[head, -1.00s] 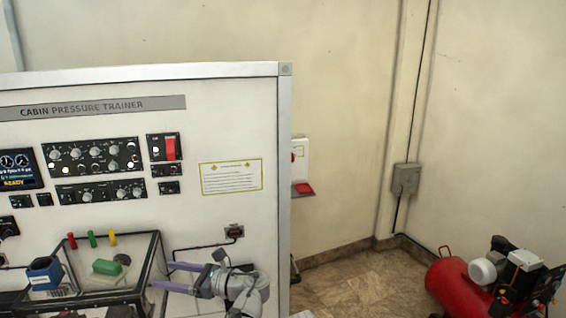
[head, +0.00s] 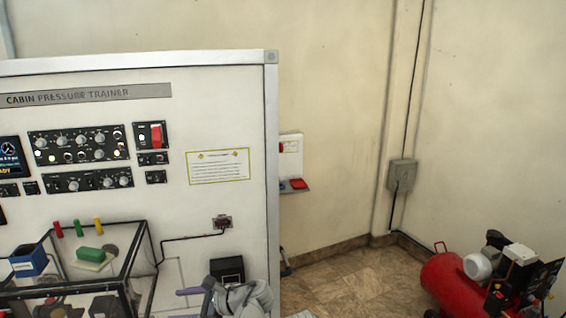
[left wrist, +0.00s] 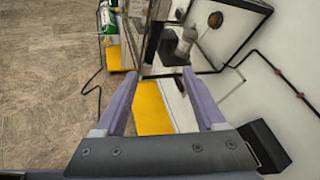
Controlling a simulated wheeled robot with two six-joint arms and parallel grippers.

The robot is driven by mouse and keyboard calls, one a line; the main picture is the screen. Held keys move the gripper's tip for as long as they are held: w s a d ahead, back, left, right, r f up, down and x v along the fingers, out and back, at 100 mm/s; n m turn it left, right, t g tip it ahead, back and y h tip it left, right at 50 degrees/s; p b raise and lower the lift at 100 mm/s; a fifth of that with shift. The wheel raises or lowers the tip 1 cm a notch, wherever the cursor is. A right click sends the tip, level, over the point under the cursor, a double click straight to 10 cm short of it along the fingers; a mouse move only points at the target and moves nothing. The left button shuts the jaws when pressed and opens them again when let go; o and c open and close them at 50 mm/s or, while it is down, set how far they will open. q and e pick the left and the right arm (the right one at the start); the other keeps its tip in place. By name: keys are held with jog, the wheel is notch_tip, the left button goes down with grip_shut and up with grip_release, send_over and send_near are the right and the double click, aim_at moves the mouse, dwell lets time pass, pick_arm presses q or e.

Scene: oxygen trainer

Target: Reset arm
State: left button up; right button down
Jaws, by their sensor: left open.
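My left gripper (head: 182,304) is at the bottom edge of the head view, with purple fingers pointing left and its lower part cut off. It is in front of the white cabin pressure trainer panel (head: 215,120), just below a black box (head: 227,270). In the left wrist view the gripper (left wrist: 160,80) is open, its two fingers apart with nothing held between them. The black box (left wrist: 268,145) also shows there, beside the right finger's base. My right gripper is not in view.
Yellow panels (left wrist: 153,106) show beyond the fingers in the wrist view. A red compressor (head: 448,285) stands at the right; floor between is clear.

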pick_arm(q)
jog(key=s+d+f+n+g+h+b, duration=0.1)
jog(key=s+d+f+n+h+b, duration=0.25)
jog(key=f, duration=0.55)
jog(key=s+d+f+n+h+b, duration=0.2)
jog(key=d+f+n+h+b, duration=0.15)
jog(key=f, duration=0.45)
jog(key=s+d+f+n+h+b, duration=0.2)
jog(key=s+d+f, duration=0.1)
jog(key=d, duration=0.3)
jog(key=s+d+f+n+g+h+b, duration=0.1)
jog(key=s+d+f+n+h+b, duration=0.1)
jog(key=d+f, duration=0.4)
jog(key=shift+s+d+f+n+g+h, duration=0.15)
jog(key=shift+s+d+n+g+h, duration=0.15)
jog(key=shift+s+n+h, duration=0.6)
jog(key=shift+s+m, duration=0.2)
jog(key=shift+m, duration=0.1)
